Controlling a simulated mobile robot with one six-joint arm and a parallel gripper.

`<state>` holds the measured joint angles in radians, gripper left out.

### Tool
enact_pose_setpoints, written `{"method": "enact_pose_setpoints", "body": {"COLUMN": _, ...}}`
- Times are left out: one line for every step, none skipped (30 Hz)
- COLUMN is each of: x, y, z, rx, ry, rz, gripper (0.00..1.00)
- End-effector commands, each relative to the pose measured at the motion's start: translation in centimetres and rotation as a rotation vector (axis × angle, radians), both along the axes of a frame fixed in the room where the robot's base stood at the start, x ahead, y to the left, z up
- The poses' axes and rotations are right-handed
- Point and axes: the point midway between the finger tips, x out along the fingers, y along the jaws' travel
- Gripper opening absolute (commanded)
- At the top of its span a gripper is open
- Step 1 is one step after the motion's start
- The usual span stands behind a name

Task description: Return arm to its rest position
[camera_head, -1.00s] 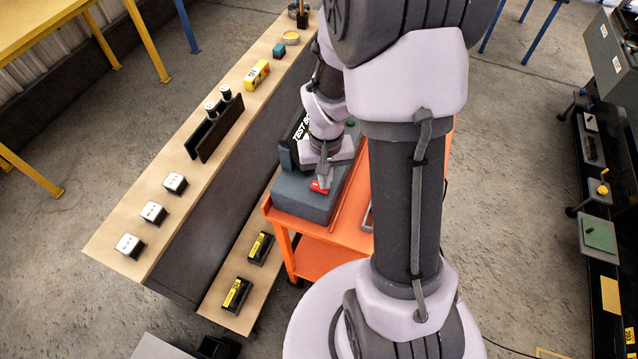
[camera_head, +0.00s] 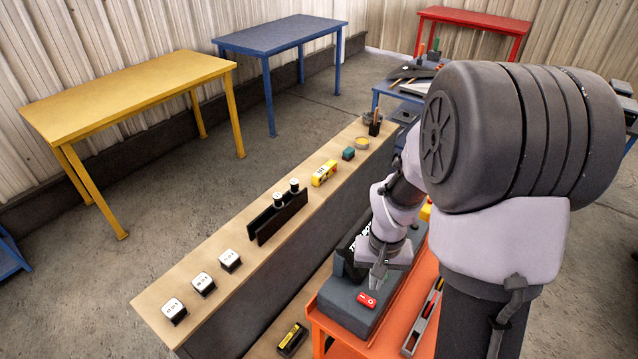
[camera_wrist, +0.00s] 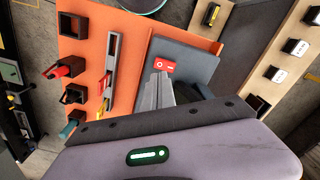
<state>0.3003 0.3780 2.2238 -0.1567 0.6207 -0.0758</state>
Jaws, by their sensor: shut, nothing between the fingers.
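My gripper (camera_head: 377,283) points down over the grey test block (camera_head: 345,308) on the orange cart. Its fingers are together with nothing between them. A small red part with a white mark (camera_head: 367,299) lies on the block's top, close to the fingertips. In the wrist view my gripper's fingers (camera_wrist: 158,88) reach toward the same red part (camera_wrist: 164,65); whether they touch it I cannot tell. My arm is bent forward over the cart, and its large links hide part of the scene on the right.
The orange cart (camera_head: 392,335) stands beside a long wooden bench (camera_head: 240,290). The bench holds white-topped blocks (camera_head: 203,284), a dark rack (camera_head: 277,217) and a yellow box (camera_head: 324,173). Yellow (camera_head: 130,92), blue (camera_head: 275,35) and red (camera_head: 475,18) tables stand behind. Floor between them is clear.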

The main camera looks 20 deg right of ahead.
Motion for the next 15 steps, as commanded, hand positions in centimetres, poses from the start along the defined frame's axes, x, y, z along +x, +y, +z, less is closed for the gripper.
{"method": "enact_pose_setpoints", "body": {"x": 0.2, "y": 0.5, "z": 0.6, "rx": -0.003, "ry": -0.024, "rz": 0.000, "gripper": 0.00}}
{"method": "enact_pose_setpoints", "body": {"x": 0.2, "y": 1.0, "z": 1.3, "rx": -0.004, "ry": -0.044, "rz": -0.003, "gripper": 0.00}}
{"method": "enact_pose_setpoints", "body": {"x": 0.1, "y": 2.0, "z": 2.5, "rx": -0.004, "ry": -0.082, "rz": -0.005, "gripper": 0.00}}
{"method": "enact_pose_setpoints", "body": {"x": -0.2, "y": 2.9, "z": 3.6, "rx": -0.002, "ry": -0.116, "rz": -0.008, "gripper": 0.00}}
{"method": "enact_pose_setpoints", "body": {"x": -0.6, "y": 4.0, "z": 4.7, "rx": 0.003, "ry": -0.153, "rz": -0.009, "gripper": 0.00}}
{"method": "enact_pose_setpoints", "body": {"x": -1.5, "y": 5.6, "z": 6.2, "rx": 0.014, "ry": -0.205, "rz": -0.012, "gripper": 0.00}}
{"method": "enact_pose_setpoints", "body": {"x": -2.3, "y": 6.7, "z": 7.1, "rx": 0.024, "ry": -0.244, "rz": -0.012, "gripper": 0.00}}
{"method": "enact_pose_setpoints", "body": {"x": -3.3, "y": 7.8, "z": 7.9, "rx": 0.036, "ry": -0.281, "rz": -0.012, "gripper": 0.00}}
{"method": "enact_pose_setpoints", "body": {"x": -4.7, "y": 9.3, "z": 8.8, "rx": 0.057, "ry": -0.328, "rz": -0.012, "gripper": 0.00}}
{"method": "enact_pose_setpoints", "body": {"x": -5.7, "y": 10.3, "z": 9.3, "rx": 0.072, "ry": -0.362, "rz": -0.010, "gripper": 0.00}}
{"method": "enact_pose_setpoints", "body": {"x": -6.7, "y": 11.1, "z": 9.8, "rx": 0.089, "ry": -0.392, "rz": -0.008, "gripper": 0.00}}
{"method": "enact_pose_setpoints", "body": {"x": -8.0, "y": 12.1, "z": 10.1, "rx": 0.110, "ry": -0.428, "rz": -0.005, "gripper": 0.00}}
{"method": "enact_pose_setpoints", "body": {"x": -8.8, "y": 12.8, "z": 10.3, "rx": 0.125, "ry": -0.449, "rz": -0.002, "gripper": 0.00}}
{"method": "enact_pose_setpoints", "body": {"x": -9.5, "y": 13.2, "z": 10.5, "rx": 0.138, "ry": -0.468, "rz": 0.001, "gripper": 0.00}}
{"method": "enact_pose_setpoints", "body": {"x": -10.3, "y": 13.8, "z": 10.6, "rx": 0.152, "ry": -0.487, "rz": 0.004, "gripper": 0.00}}
